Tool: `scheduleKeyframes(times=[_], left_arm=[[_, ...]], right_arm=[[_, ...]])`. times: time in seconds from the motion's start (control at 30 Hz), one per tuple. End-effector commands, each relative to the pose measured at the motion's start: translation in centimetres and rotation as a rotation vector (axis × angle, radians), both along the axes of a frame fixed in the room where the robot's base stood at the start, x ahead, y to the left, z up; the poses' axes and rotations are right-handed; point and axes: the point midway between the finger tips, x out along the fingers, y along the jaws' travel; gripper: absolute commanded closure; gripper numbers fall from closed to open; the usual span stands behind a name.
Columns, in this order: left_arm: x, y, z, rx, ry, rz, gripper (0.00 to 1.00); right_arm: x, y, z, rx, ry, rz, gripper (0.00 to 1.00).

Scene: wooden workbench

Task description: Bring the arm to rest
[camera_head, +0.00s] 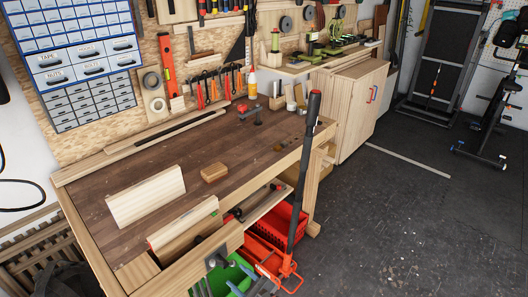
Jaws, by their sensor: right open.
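My right gripper (217,260) shows small and dark at the bottom of the view, by the front edge of the workbench (228,147). It is open, and I see nothing between its fingers. Part of it is hard to make out against the dark and green things below. My left gripper is not in view.
Pale wooden boards (146,196) and a small wooden block (214,172) lie on the bench. A long dark handle (303,165) rises in front of its right side. Red crates (282,229) and a green bin (232,273) sit below. Open floor (410,220) lies right.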

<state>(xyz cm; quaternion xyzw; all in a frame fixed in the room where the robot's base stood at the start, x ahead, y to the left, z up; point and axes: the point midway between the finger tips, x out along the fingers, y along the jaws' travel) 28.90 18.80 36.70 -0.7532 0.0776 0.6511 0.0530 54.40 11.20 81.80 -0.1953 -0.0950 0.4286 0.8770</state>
Motion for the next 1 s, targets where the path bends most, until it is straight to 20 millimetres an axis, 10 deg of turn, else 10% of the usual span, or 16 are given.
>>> scheduleKeyframes(times=[0.47,0.67,1.0], left_arm=[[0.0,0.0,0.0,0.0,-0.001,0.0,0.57],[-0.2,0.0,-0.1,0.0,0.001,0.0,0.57],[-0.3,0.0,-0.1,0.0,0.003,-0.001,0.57]], right_arm=[[-1.4,0.9,-3.0,-0.465,-0.46,0.123,0.55],[-1.4,-1.5,-11.0,-0.95,-0.791,0.309,0.55],[-3.8,-13.3,-27.8,-1.622,-1.032,0.833,0.55]])
